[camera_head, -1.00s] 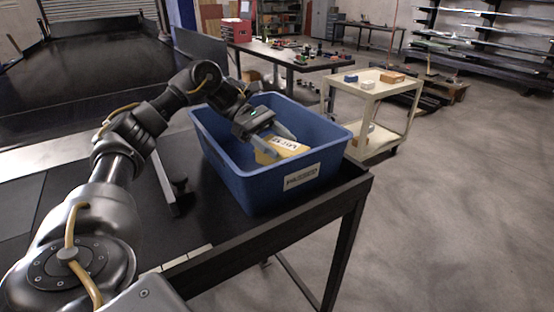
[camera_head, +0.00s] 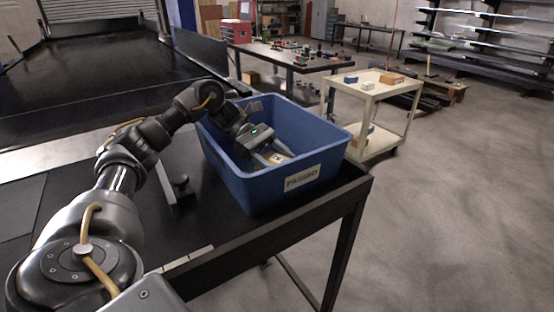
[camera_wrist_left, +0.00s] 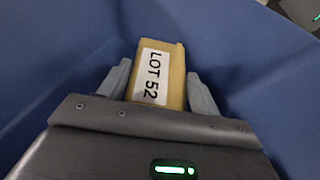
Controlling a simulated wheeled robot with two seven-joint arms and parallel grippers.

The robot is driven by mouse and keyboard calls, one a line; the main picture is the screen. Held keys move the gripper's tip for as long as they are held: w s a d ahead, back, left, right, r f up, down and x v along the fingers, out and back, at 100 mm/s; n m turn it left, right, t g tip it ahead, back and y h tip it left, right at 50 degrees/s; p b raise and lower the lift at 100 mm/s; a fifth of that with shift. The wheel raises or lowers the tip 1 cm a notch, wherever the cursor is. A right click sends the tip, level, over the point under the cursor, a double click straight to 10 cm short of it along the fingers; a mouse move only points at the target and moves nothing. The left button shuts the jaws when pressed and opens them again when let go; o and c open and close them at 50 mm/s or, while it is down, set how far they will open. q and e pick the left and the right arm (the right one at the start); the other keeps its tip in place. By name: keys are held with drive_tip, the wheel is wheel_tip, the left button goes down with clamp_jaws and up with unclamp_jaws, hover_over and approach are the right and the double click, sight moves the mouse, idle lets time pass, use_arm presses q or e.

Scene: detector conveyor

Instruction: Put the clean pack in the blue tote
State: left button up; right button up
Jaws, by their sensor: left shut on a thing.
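The blue tote (camera_head: 232,183) stands on the black table with a white "PASSED" label on its front. My left gripper (camera_head: 278,156) reaches down inside the tote and is shut on a tan pack (camera_wrist_left: 176,80). In the left wrist view the pack has a white label reading "LOT 52" and sits between the two grey fingers of the left gripper (camera_wrist_left: 160,85). Blue tote walls surround it there. In the head view the pack (camera_head: 275,157) is mostly hidden by the gripper and the tote's wall. I cannot tell whether it touches the tote floor. My right gripper is not in view.
A black conveyor (camera_head: 85,75) runs at the back left. A cream cart (camera_head: 378,92) with small boxes stands behind the tote on the right. A dark workbench (camera_head: 290,58) is farther back. The floor at the right is open.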

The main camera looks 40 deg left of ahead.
use_arm(q)
drive_tip(key=o, duration=1.3)
drive_tip(key=shift+a+r, duration=0.1)
drive_tip(key=shift+v, duration=1.15)
drive_tip(key=shift+p+v, duration=0.55)
drive_tip(key=shift+v, duration=0.7)
drive_tip(key=shift+p+v, duration=0.5)
drive_tip(key=shift+v, duration=0.25)
drive_tip(key=shift+a+r, duration=0.25)
drive_tip(key=shift+a, duration=0.2)
drive_tip(key=shift+s, duration=0.1)
